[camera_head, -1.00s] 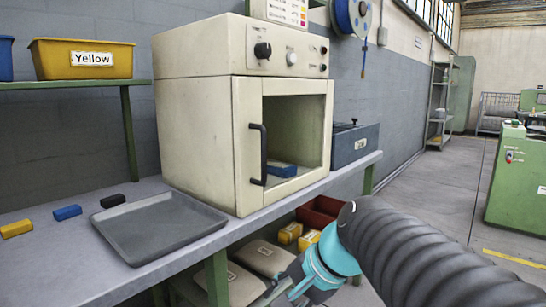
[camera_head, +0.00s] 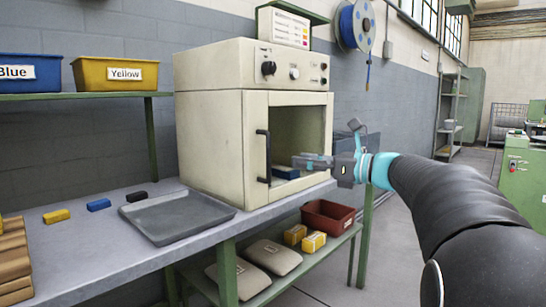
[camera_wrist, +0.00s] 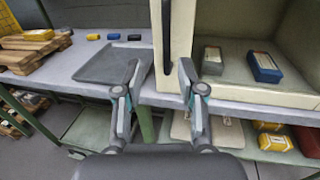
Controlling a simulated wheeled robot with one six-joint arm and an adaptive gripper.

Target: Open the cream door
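The cream door (camera_head: 256,112) is on the front of a cream oven (camera_head: 210,140) on the bench. It looks shut, with a large window showing the inside. Its black vertical handle (camera_head: 264,156) is on the left side of the door. In the wrist view the door's edge strip (camera_wrist: 180,35) and the handle (camera_wrist: 166,40) show upright ahead. My gripper (camera_head: 300,161) is in front of the door, right of the handle in the head view. In the wrist view my gripper (camera_wrist: 160,68) is open and empty, the handle lying between its fingertips, apparently still beyond them.
Inside the oven are a blue block (camera_wrist: 264,66) and a grey block (camera_wrist: 212,60). A grey tray (camera_head: 178,217) lies on the bench to the left. The shelf below holds sacks (camera_head: 270,257), yellow boxes (camera_head: 314,242) and a red bin (camera_head: 328,217). Floor is free to the right.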

